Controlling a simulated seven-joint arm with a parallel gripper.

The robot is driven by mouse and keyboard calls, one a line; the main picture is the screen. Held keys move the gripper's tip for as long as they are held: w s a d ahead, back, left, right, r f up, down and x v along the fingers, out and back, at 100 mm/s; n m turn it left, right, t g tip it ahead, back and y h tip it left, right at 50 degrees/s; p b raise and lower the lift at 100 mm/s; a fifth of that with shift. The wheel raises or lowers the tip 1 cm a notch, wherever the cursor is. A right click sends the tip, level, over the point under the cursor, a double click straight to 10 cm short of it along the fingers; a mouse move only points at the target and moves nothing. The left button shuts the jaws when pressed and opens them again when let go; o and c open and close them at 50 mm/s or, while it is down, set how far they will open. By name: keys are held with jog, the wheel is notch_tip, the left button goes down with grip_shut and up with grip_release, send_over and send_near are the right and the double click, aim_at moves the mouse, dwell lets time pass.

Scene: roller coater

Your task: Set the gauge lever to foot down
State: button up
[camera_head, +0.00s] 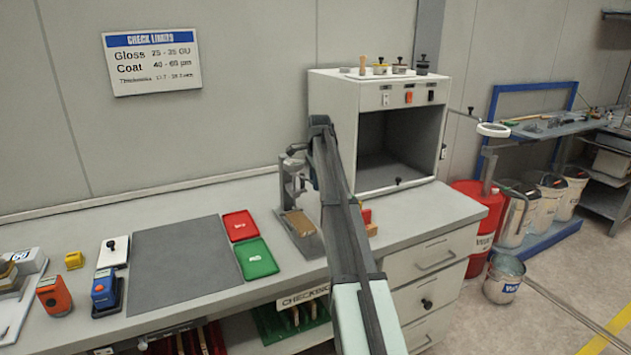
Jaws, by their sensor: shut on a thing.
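The thickness gauge (292,178) is a grey metal stand on the bench, left of the white cabinet. A tan panel piece (299,223) lies on its base under the gauge foot. Whether the foot touches the panel is too small to tell. My arm reaches over the bench from the lower right and ends at the gauge. My gripper (311,172) is at the gauge's right side, mostly hidden behind my own arm. It is shut on the gauge lever, which is itself largely covered, so its angle cannot be read.
A grey mat (185,265), a red tray (240,226) and a green tray (257,259) lie left of the gauge. A white open-fronted cabinet (335,100) stands behind right. Small red and orange blocks (371,229) sit just right of my arm. Handheld meters stand far left.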

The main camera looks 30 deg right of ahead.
grip_shut()
jog(key=shift+r+h, duration=0.3)
jog(key=shift+h, duration=0.5)
jog(key=o, duration=0.6)
grip_release()
jog(key=shift+d, duration=0.1)
jog(key=v, duration=1.3)
jog(key=shift+r, duration=0.4)
